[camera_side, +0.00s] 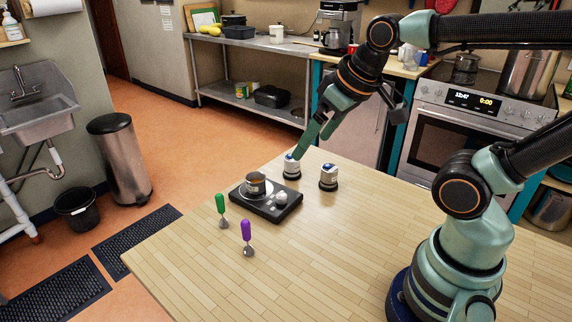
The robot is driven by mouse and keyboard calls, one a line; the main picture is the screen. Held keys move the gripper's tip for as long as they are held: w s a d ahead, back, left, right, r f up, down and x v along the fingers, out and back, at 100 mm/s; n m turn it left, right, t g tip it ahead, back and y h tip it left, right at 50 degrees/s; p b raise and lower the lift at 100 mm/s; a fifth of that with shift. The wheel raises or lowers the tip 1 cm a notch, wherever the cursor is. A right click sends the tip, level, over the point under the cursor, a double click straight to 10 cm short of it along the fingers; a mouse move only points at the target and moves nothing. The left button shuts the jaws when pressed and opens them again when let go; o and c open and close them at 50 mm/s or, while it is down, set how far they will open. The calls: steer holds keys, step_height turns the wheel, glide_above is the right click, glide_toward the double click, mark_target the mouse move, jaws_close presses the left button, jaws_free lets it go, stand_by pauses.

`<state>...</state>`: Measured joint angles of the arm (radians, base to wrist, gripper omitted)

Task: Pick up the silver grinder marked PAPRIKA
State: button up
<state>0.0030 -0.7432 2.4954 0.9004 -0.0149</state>
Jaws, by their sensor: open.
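Two small silver grinders with dark bases and labels stand upright on the wooden table. One grinder (291,167) is beside the back right edge of the black tray, and the other grinder (328,178) is a little to its right. The label print is too small to read, so I cannot tell which one is marked PAPRIKA. My gripper (313,143) is open and empty, pointing down and left, with its fingertips close above the left grinder in the picture. I cannot tell whether a fingertip touches it.
A black tray (262,213) holds a dark cup (256,182) on a saucer and a small pale item (281,198). A green-handled utensil (221,208) and a purple-handled one (246,234) are in front of it. The table (330,260) is clear toward the front right.

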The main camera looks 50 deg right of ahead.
steer(key=n+g, duration=0.5)
steer(key=n, duration=1.3)
glide_above(330, 166)
step_height(330, 166, down, 12)
steer(key=shift+s+a+r, duration=0.15)
steer(key=shift+f+n, duration=0.35)
steer(key=shift+n, duration=0.05)
step_height(330, 166, down, 12)
steer(key=shift+r, duration=0.3)
jaws_close()
